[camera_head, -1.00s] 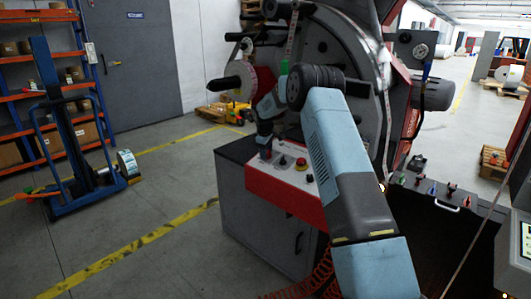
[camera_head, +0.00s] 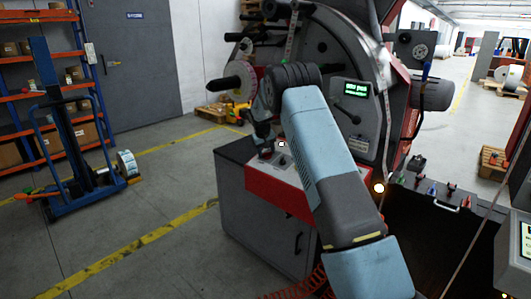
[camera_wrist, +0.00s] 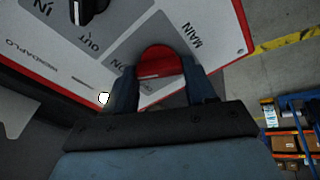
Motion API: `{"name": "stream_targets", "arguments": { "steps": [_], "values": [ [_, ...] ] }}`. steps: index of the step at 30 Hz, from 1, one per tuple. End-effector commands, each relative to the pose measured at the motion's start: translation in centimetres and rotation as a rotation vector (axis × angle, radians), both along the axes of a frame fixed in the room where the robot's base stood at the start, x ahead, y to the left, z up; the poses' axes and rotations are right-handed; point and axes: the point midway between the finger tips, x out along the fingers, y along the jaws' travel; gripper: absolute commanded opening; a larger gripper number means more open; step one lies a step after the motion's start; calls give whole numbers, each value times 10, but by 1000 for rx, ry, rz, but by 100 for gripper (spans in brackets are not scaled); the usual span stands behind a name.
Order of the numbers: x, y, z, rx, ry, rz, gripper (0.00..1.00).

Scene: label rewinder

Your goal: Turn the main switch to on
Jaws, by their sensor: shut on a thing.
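The red main switch (camera_wrist: 160,66) is between the two fingers of my gripper (camera_wrist: 160,82) in the wrist view, by the labels MAIN and ON. My gripper is shut on it, and the fingers hide its sides. Its exact angle is hard to read. In the head view my gripper (camera_head: 266,150) is down at the left end of the red-edged control panel (camera_head: 285,190), and the switch is hidden there. A white lamp on the panel (camera_wrist: 104,98) glows beside the left finger. The machine's display (camera_head: 355,89) shows green text.
A black selector knob (camera_wrist: 90,10) with IN and OUT labels sits on the same panel. A blue lift truck (camera_head: 70,150) stands at left on open floor.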

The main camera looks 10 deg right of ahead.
Motion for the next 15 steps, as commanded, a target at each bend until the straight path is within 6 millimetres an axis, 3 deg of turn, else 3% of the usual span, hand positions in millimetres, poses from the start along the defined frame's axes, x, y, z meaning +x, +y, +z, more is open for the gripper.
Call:
{"name": "stream_targets", "arguments": {
  "steps": [15],
  "values": [
    [-3, 1, -4, 8, 2, -43, 25]
  ]
}}
